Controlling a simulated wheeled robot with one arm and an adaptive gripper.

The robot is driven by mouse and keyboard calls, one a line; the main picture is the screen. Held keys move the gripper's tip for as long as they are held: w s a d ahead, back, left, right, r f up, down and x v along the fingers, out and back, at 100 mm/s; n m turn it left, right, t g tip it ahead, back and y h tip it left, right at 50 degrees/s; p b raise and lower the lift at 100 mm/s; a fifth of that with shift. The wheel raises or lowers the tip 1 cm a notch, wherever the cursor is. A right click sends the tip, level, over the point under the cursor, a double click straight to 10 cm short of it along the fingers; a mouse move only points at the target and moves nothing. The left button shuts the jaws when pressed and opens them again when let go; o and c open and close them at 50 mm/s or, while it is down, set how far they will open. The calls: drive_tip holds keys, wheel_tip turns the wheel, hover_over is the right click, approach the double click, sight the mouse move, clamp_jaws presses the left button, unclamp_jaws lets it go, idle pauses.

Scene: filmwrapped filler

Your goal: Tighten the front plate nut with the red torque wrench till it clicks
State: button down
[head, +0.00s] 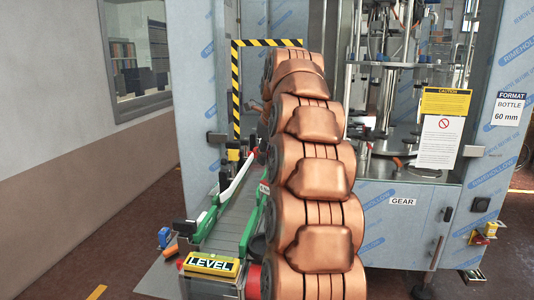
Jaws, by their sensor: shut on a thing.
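My copper-coloured arm fills the middle of the head view and reaches away toward the machine. My gripper is hidden behind the arm links, so I cannot see its jaws or what they hold. I cannot make out the red torque wrench or the front plate nut. A small red piece (251,137) shows at the arm's left edge near the conveyor's far end, but I cannot tell what it is.
A conveyor (232,226) with green side brackets runs to the machine, with a yellow LEVEL sign (211,264) at its near end. A black-yellow striped frame (237,88) borders the opening. A GEAR-labelled panel (403,202) stands right of my arm. Open floor (110,235) lies left.

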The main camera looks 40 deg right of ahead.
sight(266, 182)
drive_tip(key=shift+r+n+y+p, duration=0.1)
drive_tip(key=shift+n+y+p, duration=0.95)
drive_tip(key=shift+n, duration=1.25)
drive_tip(key=shift+r+n+p, duration=0.1)
drive_tip(key=shift+n+p, duration=0.3)
drive_tip(key=shift+n+y+p, duration=0.75)
drive_tip(key=shift+n+p, duration=0.3)
drive_tip(key=shift+n, duration=0.55)
drive_tip(key=shift+f, duration=0.35)
drive_tip(key=shift+s+a+f+n+b, duration=0.1)
drive_tip(key=shift+a+f+n+b, duration=0.1)
drive_tip(key=shift+f+b, duration=0.5)
drive_tip(key=shift+a+f+n+b, duration=0.2)
drive_tip(key=shift+f+b, duration=0.1)
drive_tip(key=shift+f, duration=0.75)
drive_tip(key=shift+f, duration=0.8)
drive_tip(key=shift+r+n+y+p, duration=0.25)
drive_tip(key=shift+n+y+p, duration=0.25)
drive_tip(key=shift+n, duration=0.2)
